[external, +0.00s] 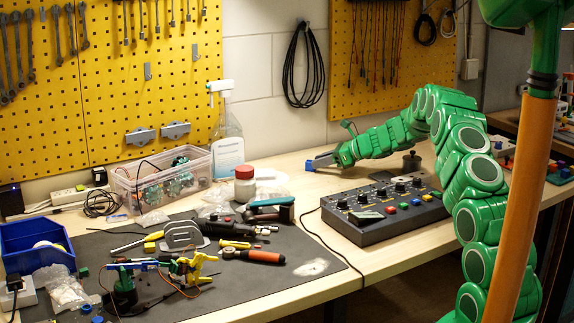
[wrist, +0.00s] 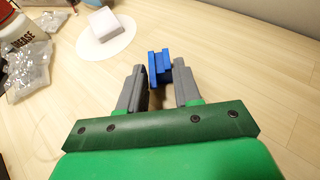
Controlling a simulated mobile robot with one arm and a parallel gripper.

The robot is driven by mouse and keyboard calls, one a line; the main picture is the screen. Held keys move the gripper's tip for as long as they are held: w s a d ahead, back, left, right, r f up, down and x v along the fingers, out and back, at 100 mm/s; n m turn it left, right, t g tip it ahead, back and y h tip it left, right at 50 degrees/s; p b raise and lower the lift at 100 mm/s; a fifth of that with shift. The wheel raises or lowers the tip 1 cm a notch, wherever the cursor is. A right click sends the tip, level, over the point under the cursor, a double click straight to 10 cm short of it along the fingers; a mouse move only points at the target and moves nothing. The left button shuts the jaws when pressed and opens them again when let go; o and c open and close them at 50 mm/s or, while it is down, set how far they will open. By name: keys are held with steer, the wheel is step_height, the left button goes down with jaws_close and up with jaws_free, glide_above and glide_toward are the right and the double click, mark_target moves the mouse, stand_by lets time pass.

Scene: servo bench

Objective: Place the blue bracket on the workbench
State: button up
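The blue bracket (wrist: 160,67) shows in the wrist view at the fingertips of my gripper (wrist: 161,79). Its near end lies between the two grey fingers, close to the left one, with a small gap to the right one. The fingers are apart, and I see no clear grip on the bracket. In the external view my gripper (external: 322,161) is low over the wooden workbench (external: 290,187), near the wall. A small blue patch of the bracket (external: 309,166) shows at its tip. Whether the bracket touches the bench is hard to tell.
A black control box (external: 380,213) with knobs stands in front of my arm. A white block (wrist: 102,22) on a round white pad lies beyond the fingers. A red-capped bottle (external: 244,184) and plastic bags (wrist: 28,68) are to the left. Tools crowd the dark mat (external: 240,290).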

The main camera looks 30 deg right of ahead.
steer(key=shift+o, duration=1.4)
steer(key=shift+r, duration=0.1)
steer(key=shift+s+d+r, duration=0.1)
steer(key=v, duration=1.1)
steer(key=shift+s+d+r, duration=0.2)
steer(key=shift+s, duration=0.1)
